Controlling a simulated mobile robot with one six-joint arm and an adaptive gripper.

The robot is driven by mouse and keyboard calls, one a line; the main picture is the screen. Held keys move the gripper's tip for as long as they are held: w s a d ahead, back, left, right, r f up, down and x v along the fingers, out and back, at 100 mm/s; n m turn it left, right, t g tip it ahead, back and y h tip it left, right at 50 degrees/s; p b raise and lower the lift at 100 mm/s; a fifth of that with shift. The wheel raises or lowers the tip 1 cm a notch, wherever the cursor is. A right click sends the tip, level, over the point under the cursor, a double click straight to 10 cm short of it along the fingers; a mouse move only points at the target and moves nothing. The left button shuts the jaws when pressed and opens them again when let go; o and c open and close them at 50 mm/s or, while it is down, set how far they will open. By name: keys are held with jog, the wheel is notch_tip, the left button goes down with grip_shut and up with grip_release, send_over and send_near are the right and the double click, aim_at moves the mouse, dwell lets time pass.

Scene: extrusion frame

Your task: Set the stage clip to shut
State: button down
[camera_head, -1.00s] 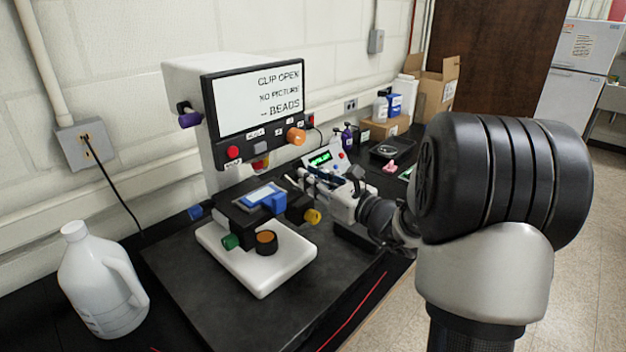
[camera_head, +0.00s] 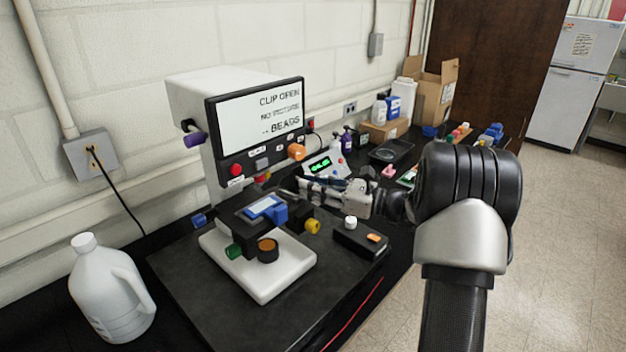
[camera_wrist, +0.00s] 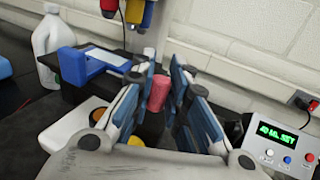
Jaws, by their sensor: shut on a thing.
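The microscope-like instrument has a white base (camera_head: 265,278) and a dark stage (camera_head: 240,222) carrying a pale slide (camera_head: 262,206). A blue clip piece (camera_head: 280,214) sits at the slide's right end; it also shows in the wrist view (camera_wrist: 75,66), left of my fingers. The screen (camera_head: 262,108) reads "CLIP OPEN, NO PICTURE -- BEADS". My gripper (camera_wrist: 163,80) is shut on a red cylindrical piece (camera_wrist: 157,94) between its fingers, just right of the blue clip. What the red piece joins is hidden. In the head view, my gripper (camera_head: 298,188) is behind the stage's right side.
A yellow knob (camera_head: 313,227) and a black box with a white knob (camera_head: 360,238) stand near my gripper. A controller with a green display (camera_head: 320,165) is behind it. A white jug (camera_head: 108,290) stands at left. The dark mat's front is clear.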

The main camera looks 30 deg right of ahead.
jog(key=n+g+y+p, duration=0.1)
jog(key=w+n+g+y+p, duration=0.1)
jog(key=n+g, duration=0.1)
jog(key=n+g+y+p, duration=0.1)
jog(key=g+y, duration=0.1)
jog(key=shift+w+p, duration=0.3)
jog(key=shift+w, duration=0.05)
jog(key=shift+w+n+g+y, duration=0.15)
jog(key=shift+n+g+y, duration=0.15)
jog(key=shift+n+g, duration=0.3)
jog(key=shift+w+n+g+y, duration=0.15)
jog(key=shift+n+g+y, duration=0.2)
jog(key=shift+g, duration=0.45)
jog(key=shift+w+a+n+g+y+p, duration=0.1)
jog(key=shift+n+g+y+p, duration=0.1)
jog(key=shift+n+g, duration=0.2)
jog(key=shift+w+n+g+y+p, duration=0.15)
jog(key=shift+n+g, duration=0.1)
jog(key=shift+g, duration=0.25)
jog(key=c, duration=1.6)
grip_release()
jog(key=shift+o, duration=0.2)
jog(key=shift+s+m+t, duration=0.25)
jog(key=shift+m+t, duration=0.25)
jog(key=shift+t, duration=0.3)
